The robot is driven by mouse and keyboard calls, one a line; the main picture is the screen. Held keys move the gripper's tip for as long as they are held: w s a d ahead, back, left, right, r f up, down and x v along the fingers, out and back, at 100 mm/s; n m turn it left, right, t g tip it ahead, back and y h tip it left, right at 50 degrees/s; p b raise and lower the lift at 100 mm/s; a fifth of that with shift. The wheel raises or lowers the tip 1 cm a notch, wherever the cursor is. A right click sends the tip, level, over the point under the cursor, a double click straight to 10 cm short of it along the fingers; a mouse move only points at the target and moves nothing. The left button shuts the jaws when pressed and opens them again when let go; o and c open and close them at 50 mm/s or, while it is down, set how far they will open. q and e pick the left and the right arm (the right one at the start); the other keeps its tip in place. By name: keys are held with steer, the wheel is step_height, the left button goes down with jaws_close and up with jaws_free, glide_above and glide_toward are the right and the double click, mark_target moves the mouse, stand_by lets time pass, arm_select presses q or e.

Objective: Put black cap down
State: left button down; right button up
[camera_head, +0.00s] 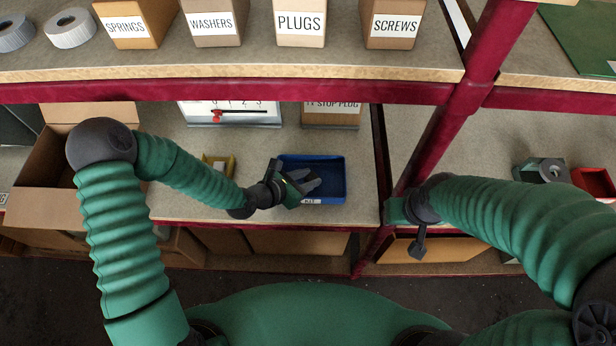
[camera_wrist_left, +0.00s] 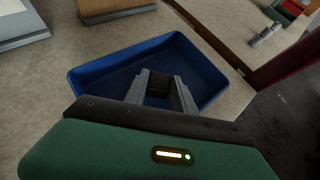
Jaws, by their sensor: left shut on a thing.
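The black cap (camera_wrist_left: 159,88) shows between the two grey fingers of my left gripper (camera_wrist_left: 161,93) in the left wrist view. The gripper is shut on it. In the head view my left gripper (camera_head: 306,183) is over the blue tray (camera_head: 335,187), and the cap is hard to make out there. The blue tray also shows in the left wrist view (camera_wrist_left: 95,76), with the fingers and cap over its inside. Whether the cap touches the tray floor I cannot tell. My right gripper (camera_head: 419,243) points down in front of the red post; its jaw opening is unclear.
A yellow bin (camera_head: 217,165) stands left of the tray. An open cardboard box (camera_head: 62,205) is further left. The stop plug box (camera_head: 331,115) and a white gauge board (camera_head: 230,112) stand behind. The red post (camera_head: 434,150) rises on the right, and a shelf of labelled boxes hangs above.

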arm_select(q)
steer(key=c, duration=1.3)
jaws_free()
steer(key=shift+o, duration=1.2)
steer(key=shift+a, duration=0.3)
arm_select(e)
steer(key=shift+a, duration=0.35)
